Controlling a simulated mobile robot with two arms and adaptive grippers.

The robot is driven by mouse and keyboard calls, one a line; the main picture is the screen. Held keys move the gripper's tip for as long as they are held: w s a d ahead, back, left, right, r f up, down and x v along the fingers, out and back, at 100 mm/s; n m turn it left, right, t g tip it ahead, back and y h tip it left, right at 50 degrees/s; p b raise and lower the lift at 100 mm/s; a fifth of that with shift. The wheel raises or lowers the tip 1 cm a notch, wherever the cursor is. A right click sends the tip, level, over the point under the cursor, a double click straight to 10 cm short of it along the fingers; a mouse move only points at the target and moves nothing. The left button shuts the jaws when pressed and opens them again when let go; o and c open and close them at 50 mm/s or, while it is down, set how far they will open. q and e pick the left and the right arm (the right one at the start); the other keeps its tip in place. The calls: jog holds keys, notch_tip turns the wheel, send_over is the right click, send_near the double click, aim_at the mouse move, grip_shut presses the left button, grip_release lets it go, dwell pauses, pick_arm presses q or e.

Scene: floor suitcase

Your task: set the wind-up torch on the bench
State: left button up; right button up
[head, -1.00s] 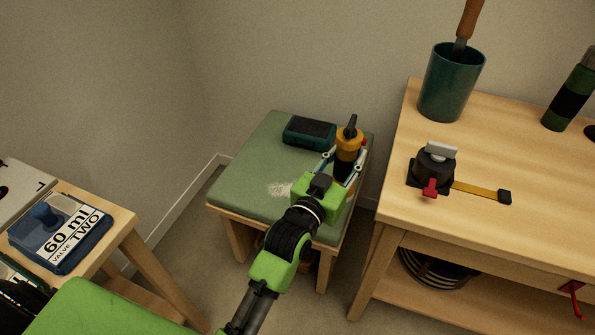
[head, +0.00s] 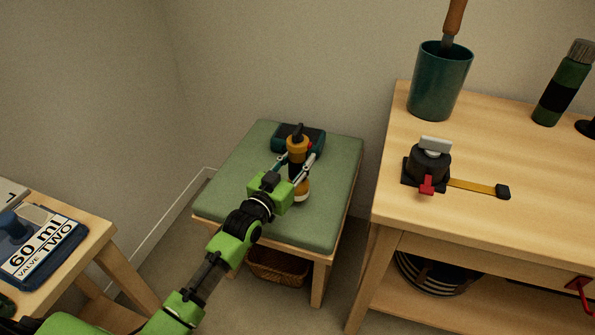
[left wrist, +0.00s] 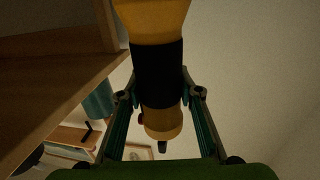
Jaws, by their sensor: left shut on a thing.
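The wind-up torch (head: 297,168) is yellow and black with a dark piece on top and a pale lower end. My left gripper (head: 296,159) is shut on it, with one finger on each side of its body. The torch is roughly upright over the low bench with a green padded top (head: 335,180). I cannot tell whether its lower end touches the pad. In the left wrist view the torch (left wrist: 158,75) fills the middle between the fingers (left wrist: 160,100). My right gripper is not in view.
A dark teal box (head: 316,138) lies on the pad just behind the torch. The pad's right and front parts are clear. A wooden table (head: 500,225) at right holds a teal cup (head: 440,85), a black device (head: 428,168) and a green bottle (head: 565,90). A basket (head: 280,268) sits underneath the bench.

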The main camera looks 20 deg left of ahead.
aim_at(298, 168)
pick_arm(q)
jog(key=shift+w+a+f, duration=0.2)
jog(key=shift+f, duration=0.25)
notch_tip(298, 168, down, 3)
jog(key=shift+r+b, duration=0.2)
jog(key=shift+b, duration=0.45)
jog(key=shift+r, duration=0.1)
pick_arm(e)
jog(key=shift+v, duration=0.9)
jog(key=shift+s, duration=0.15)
pick_arm(q)
jog(key=o, duration=1.3)
jog(key=shift+f, duration=0.25)
jog(key=shift+s, duration=0.1)
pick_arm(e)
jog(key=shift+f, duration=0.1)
pick_arm(q)
jog(key=shift+r, duration=0.1)
